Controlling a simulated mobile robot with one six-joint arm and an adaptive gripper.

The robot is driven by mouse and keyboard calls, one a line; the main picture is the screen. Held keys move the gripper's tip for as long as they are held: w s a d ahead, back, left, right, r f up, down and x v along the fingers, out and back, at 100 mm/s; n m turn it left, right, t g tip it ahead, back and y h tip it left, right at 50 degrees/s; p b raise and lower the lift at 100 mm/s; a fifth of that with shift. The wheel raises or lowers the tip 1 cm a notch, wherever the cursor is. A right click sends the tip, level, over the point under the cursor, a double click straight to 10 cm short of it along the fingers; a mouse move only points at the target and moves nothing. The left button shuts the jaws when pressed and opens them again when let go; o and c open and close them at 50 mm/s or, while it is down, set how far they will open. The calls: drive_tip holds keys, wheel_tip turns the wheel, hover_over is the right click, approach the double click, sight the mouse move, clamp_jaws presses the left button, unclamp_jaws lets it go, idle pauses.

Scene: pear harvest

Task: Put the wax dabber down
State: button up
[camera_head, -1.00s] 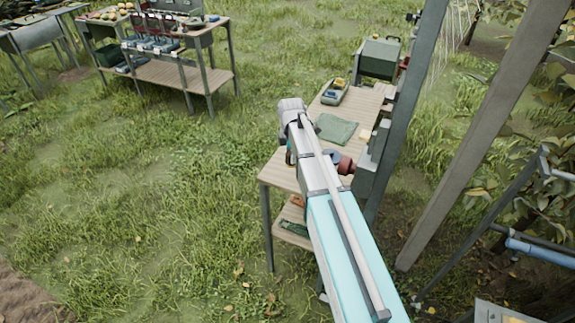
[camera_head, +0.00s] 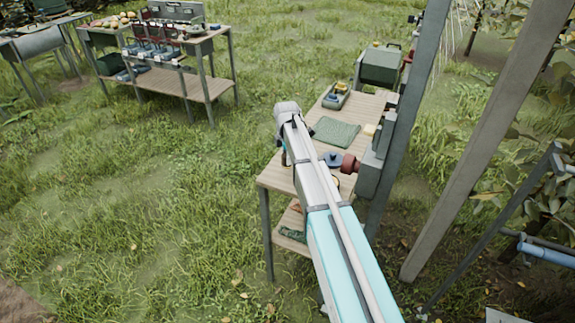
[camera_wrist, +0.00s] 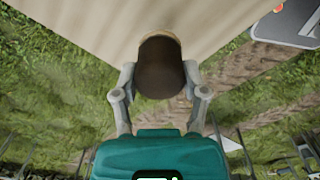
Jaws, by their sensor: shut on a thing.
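The wax dabber (camera_wrist: 161,68) shows in the wrist view as a dark brown rounded piece with a paler tan far end. My gripper (camera_wrist: 160,84) is shut on it, with one grey finger on each side. The wooden table top (camera_wrist: 105,22) lies beyond the dabber; I cannot tell whether they touch. In the head view my arm reaches over the near left part of the wooden table (camera_head: 275,177), and my arm hides the gripper jaws and the dabber there.
A red-brown knob (camera_head: 349,164) is right of my arm. A grey post (camera_head: 405,110) rises at the table's right edge. Grass is open to the left.

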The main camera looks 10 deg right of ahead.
drive_tip(key=shift+w+f+b, duration=0.45)
drive_tip(key=shift+f+b, duration=0.2)
drive_tip(key=shift+b, duration=0.05)
drive_tip(key=shift+s+f+b, duration=0.1)
drive_tip(key=shift+f+b, duration=1.25)
drive_tip(key=shift+f, duration=0.05)
drive_tip(key=shift+f, duration=0.15)
drive_tip(key=o, duration=1)
drive_tip(key=shift+r, duration=0.2)
wheel_tip(320, 180, up, 12)
drive_tip(key=p, duration=1.2)
drive_tip(key=shift+s, duration=0.1)
